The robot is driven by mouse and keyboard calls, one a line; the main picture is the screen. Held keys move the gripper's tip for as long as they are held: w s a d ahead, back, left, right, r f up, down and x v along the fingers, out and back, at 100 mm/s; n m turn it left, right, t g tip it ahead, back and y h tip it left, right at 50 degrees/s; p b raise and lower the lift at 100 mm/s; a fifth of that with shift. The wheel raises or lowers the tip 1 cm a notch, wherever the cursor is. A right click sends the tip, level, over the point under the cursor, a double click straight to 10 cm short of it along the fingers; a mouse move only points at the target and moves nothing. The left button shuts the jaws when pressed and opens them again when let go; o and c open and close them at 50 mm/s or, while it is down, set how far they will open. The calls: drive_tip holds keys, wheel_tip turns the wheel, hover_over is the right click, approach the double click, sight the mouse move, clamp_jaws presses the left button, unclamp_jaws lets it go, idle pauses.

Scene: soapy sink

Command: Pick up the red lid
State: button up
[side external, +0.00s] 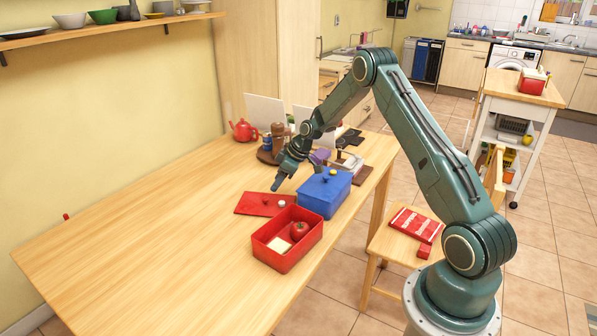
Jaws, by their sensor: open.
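The red lid (252,204) lies flat on the wooden table, just behind the open red box (271,260). A small pale round thing shows at its right edge; I cannot tell whether it rests on the lid. My gripper (290,177) is open, above and behind the lid, with its fingers pointing down. It looks empty and apart from the lid.
A lidded blue box (322,197) stands close to the right of the lid and gripper. A red teapot (243,131), jars and upright white panels stand behind. A stool (387,239) bears red packages.

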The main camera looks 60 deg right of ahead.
sight(266, 198)
drive_tip(key=shift+x, duration=1.6)
drive_tip(key=shift+x, duration=2.6)
drive_tip(key=shift+d, duration=0.15)
drive_tip(key=shift+c, duration=0.3)
clamp_jaws()
